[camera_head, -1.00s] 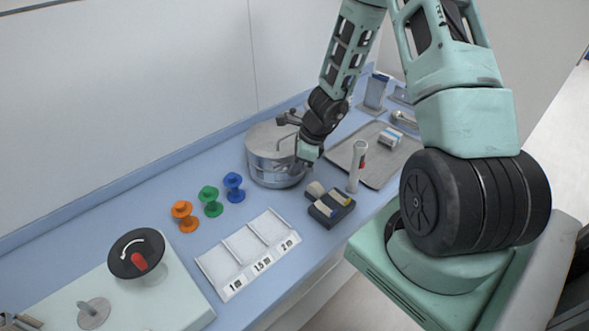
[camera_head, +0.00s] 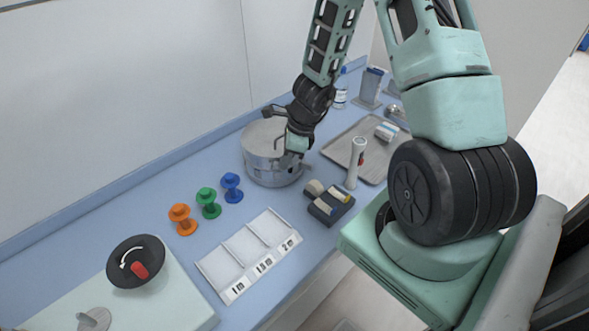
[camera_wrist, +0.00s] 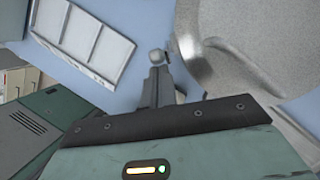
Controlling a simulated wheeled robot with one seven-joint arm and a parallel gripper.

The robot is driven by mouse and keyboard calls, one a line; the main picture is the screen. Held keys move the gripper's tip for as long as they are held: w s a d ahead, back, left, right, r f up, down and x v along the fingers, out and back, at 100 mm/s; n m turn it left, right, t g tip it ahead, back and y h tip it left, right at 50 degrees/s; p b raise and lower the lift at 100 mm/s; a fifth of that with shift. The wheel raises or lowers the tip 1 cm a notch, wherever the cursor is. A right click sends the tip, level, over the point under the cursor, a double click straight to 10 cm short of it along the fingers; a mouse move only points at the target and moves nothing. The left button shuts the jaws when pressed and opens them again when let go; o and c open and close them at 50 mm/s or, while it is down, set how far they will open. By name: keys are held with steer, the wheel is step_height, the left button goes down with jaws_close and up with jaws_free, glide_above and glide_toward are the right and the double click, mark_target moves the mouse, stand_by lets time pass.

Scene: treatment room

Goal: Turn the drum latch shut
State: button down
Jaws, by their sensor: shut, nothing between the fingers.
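The drum (camera_head: 262,166) is a round, shiny metal pot with a flat lid on the blue counter. It fills the upper right of the wrist view (camera_wrist: 225,45). My gripper (camera_head: 291,165) points down at the drum's right front side, close against its wall. In the wrist view my dark fingers (camera_wrist: 158,78) are together with nothing held. A small pale round knob (camera_wrist: 156,57) shows right at their tips, beside the drum; it may be the latch's end. I cannot tell whether they touch. The rest of the latch is hidden or too small to make out.
In front are a white sorting tray (camera_head: 246,257) and a dark block (camera_head: 330,207). A white tube (camera_head: 356,163) and a metal tray (camera_head: 340,148) are to the right.

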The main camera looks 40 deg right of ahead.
steer(key=shift+r, duration=0.15)
steer(key=shift+r+p, duration=0.65)
steer(key=shift+p, duration=0.1)
